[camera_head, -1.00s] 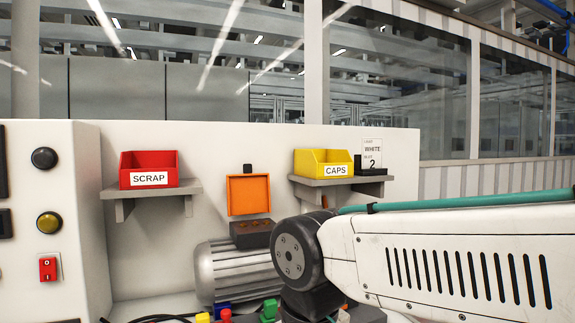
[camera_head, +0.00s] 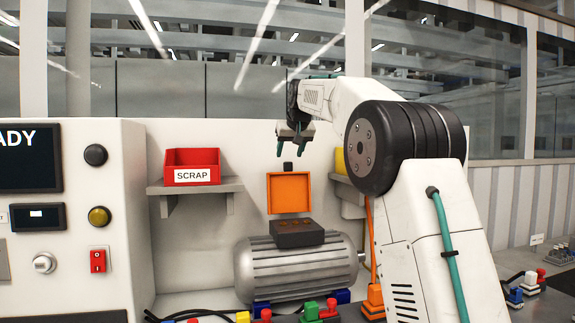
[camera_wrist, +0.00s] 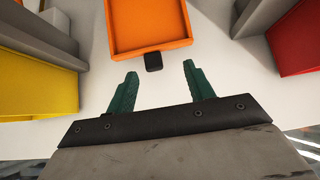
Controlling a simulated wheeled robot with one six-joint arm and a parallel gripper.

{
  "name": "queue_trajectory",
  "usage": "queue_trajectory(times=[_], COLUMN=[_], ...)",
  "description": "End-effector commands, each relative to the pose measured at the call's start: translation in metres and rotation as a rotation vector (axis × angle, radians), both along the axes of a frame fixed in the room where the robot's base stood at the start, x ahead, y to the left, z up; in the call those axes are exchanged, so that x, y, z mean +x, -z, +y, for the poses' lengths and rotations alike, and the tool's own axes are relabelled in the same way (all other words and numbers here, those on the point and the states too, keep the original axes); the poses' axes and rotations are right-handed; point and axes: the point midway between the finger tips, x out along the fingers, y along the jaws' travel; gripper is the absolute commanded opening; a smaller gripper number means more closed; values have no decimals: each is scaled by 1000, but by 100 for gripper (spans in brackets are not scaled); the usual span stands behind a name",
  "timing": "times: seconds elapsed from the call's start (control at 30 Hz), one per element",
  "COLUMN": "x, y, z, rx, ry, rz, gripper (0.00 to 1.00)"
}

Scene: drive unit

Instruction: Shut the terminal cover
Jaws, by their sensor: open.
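The orange terminal cover (camera_head: 289,193) stands open and upright above the dark terminal box (camera_head: 297,233) on top of the grey ribbed motor (camera_head: 296,265). A small black tab (camera_head: 288,166) is at its upper edge. In the wrist view the cover (camera_wrist: 148,26) is at the top, with the black tab (camera_wrist: 153,62) just ahead of my gripper. My gripper (camera_head: 294,146) is above the cover, pointing down. Its green fingers are open and empty in the wrist view (camera_wrist: 158,84), apart from the tab. The terminal box is not seen in the wrist view.
The red SCRAP bin (camera_head: 192,167) sits on a shelf left of the cover. The yellow bin (camera_head: 342,166) at the right is mostly hidden behind my arm. A control panel (camera_head: 70,220) stands at the left. Coloured connectors (camera_head: 310,311) lie in front of the motor.

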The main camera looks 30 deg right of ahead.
Motion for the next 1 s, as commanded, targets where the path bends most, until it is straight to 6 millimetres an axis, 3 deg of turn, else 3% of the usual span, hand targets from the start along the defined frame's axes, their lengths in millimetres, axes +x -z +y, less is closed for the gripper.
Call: queue_trajectory(times=[0.1, 0.27, 0.6, 1.0], x=[19, 32, 67, 78], y=[-3, 1, 39, 50], z=[-18, -25, -34, -38], rx=[-11, -15, -14, -15], ry=[13, 16, 16, 16], rz=[-31, -44, -42, -44], gripper=[53, 53, 53, 53])
